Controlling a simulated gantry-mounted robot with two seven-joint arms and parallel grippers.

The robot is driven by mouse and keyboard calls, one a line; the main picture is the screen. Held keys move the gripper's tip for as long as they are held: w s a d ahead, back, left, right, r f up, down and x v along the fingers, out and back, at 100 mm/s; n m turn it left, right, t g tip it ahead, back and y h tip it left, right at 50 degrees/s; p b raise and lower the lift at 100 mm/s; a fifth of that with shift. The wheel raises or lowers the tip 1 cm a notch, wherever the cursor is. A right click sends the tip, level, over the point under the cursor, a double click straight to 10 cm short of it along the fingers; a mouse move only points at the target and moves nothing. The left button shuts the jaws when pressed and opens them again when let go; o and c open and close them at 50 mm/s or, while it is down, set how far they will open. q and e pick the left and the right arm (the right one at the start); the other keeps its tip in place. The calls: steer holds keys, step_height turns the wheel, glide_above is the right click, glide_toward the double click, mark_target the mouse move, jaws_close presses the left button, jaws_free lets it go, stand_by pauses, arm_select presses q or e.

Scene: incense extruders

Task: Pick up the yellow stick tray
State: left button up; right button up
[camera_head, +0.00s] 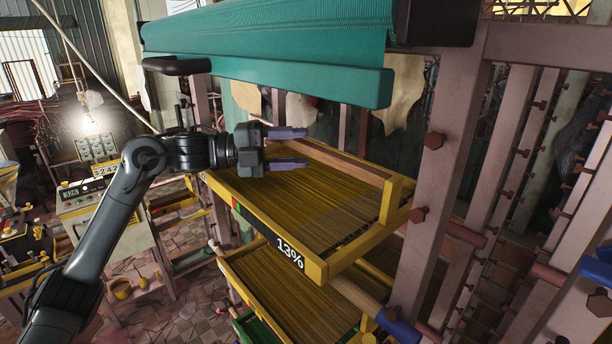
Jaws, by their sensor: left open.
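The yellow stick tray (321,271) is in the middle of the head view, filled with thin brown sticks. Its front edge carries a dark label reading 13%. It sits in a rack, tilted in the picture, with its near right corner toward me. My left gripper (306,148) comes in from the left at the tray's far left part. Its two fingers are apart, point right, and hold nothing. They appear over or beside the tray's far end; I cannot tell whether they touch it. My right gripper is not in view.
A second yellow tray (233,274) with sticks lies below. A teal slatted part (270,83) overhangs above. A pinkish rack post (441,190) with red bolts stands close on the right. A control box (85,200) stands at the left. Tiled floor shows lower left.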

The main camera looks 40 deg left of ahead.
arm_select(q)
steer(key=shift+p+x, duration=0.4)
steer(key=shift+x, duration=0.95)
jaws_close()
steer(key=shift+r, duration=0.1)
